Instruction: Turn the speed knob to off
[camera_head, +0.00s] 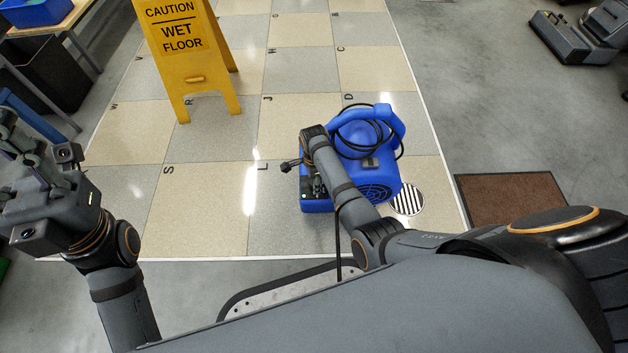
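A blue floor blower (392,186) with a carry handle and a coiled black cable stands on the tiled floor, right of centre. A dark control panel (307,188) shows on its left end, partly covered by my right arm. I cannot make out the speed knob or its setting. My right arm reaches over the blower's left side, with its wrist close to the panel. The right gripper's fingers are mostly hidden there, and contact cannot be judged. My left gripper (14,140) is at the far left, away from the blower, with its finger opening unclear.
A yellow wet-floor sign (183,62) stands behind and left of the blower. A brown mat (510,199) and a round floor drain (407,199) lie to its right. A grey machine (580,35) is at the back right. Tiles left of the blower are clear.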

